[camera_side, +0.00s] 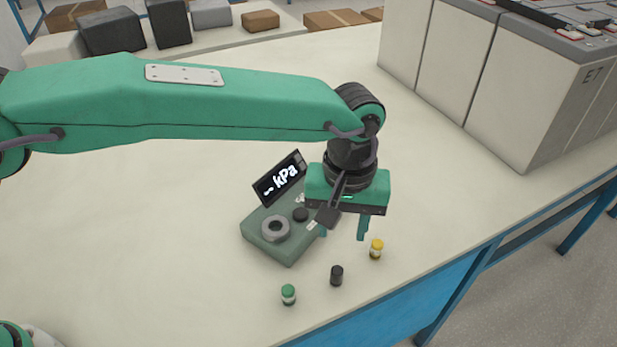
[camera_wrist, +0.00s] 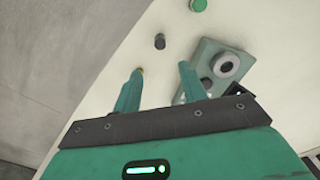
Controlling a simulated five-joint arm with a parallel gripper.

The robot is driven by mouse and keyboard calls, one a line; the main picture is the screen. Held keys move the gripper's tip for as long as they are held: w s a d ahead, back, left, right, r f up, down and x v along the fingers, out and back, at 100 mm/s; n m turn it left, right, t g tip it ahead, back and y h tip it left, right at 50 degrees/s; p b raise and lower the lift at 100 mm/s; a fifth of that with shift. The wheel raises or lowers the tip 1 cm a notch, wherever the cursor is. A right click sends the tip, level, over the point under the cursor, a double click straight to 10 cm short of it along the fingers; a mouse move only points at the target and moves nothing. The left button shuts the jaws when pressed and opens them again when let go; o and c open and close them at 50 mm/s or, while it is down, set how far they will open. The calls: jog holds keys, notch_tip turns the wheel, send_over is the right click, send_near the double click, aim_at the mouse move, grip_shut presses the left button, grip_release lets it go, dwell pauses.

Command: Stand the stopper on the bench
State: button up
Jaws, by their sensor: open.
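A small black cylinder (camera_side: 336,275) stands upright on the bench (camera_side: 130,230), between a green-capped vial (camera_side: 288,294) and a yellow-capped vial (camera_side: 376,249). A tester (camera_side: 268,247) with a grey ring-shaped port (camera_side: 275,229) and a kPa display stands behind them. A black round piece (camera_side: 301,214) sits on the tester beside the port. I cannot tell which black piece is the stopper. My gripper (camera_side: 342,236) is open and empty, pointing down above the bench at the tester's right side. In the wrist view, the black cylinder (camera_wrist: 160,41) lies beyond the gap between my fingertips (camera_wrist: 162,68).
In the wrist view, the yellow-capped vial (camera_wrist: 141,71) shows partly behind the left fingertip. Large battery cases (camera_side: 510,90) stand at the back right. Boxes (camera_side: 110,32) line the far left. The bench's front edge is close to the vials. The left of the bench is clear.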

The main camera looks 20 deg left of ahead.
jog(key=a+r+t, duration=0.1)
jog(key=a+r, duration=0.3)
jog(key=a, duration=0.4)
jog(key=a+r+t+h, duration=0.1)
jog(key=a+r, duration=0.3)
jog(key=a, duration=0.4)
jog(key=a+r, duration=0.5)
jog(key=a, duration=0.3)
jog(key=s+a+f+m+t+y, duration=0.1)
jog(key=s+a+f+m+t, duration=0.1)
jog(key=s+a, duration=1.3)
jog(key=shift+s+a+f+t, duration=0.2)
jog(key=shift+a+f+t, duration=0.5)
jog(key=shift+a, duration=1.55)
jog(key=shift+r, duration=0.15)
